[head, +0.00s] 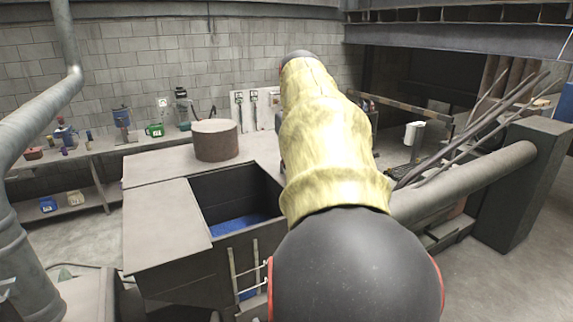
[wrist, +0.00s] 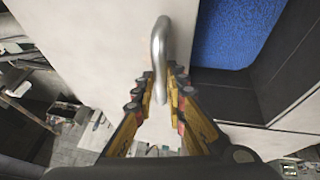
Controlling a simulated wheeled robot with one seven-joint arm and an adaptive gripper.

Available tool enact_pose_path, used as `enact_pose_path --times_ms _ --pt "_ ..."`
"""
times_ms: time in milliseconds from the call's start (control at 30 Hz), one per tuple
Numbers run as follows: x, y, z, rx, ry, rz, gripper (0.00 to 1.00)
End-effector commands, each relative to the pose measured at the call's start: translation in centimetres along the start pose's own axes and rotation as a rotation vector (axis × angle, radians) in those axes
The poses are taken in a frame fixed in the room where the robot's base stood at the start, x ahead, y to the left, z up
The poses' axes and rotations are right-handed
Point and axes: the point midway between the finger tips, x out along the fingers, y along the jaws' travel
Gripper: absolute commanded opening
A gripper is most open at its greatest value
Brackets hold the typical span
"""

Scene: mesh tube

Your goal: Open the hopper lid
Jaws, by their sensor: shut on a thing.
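The hopper (head: 180,273) is a large grey box in the head view. Part of its top is open, and blue material (head: 238,224) shows inside; the blue also shows at the upper right of the wrist view (wrist: 228,32). A curved metal handle (wrist: 158,45) stands over a pale flat panel (wrist: 95,28), which looks like the hopper lid. My gripper (wrist: 161,76) is shut on this handle, with its fingers on either side of the bar. In the head view my sleeved arm hides the gripper and the handle.
A round brown drum (head: 214,141) stands on the hopper's far top. A thick pipe (head: 470,178) and thin rods lie at the right. A bench (head: 100,151) with small items runs along the left wall. Grey floor is open at the lower right.

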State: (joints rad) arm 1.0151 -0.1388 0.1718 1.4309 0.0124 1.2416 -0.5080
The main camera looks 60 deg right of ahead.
Motion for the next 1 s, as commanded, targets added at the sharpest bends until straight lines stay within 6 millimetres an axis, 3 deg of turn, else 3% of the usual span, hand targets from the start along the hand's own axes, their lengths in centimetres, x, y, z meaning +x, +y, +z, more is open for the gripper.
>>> enact_pose_path --times_ms 233,267,567,867,1000 --pt "-0.04 0.02 -0.04 0.0 0.001 0.001 0.0" --pt "-0.05 0.01 -0.04 0.0 0.001 0.001 0.14" --pt "-0.02 -0.02 -0.03 0.0 0.001 0.001 0.31" --pt "-0.06 -0.02 -0.03 0.0 0.001 0.001 0.32" --pt "-0.97 0.02 -0.11 0.0 0.003 0.002 0.32"
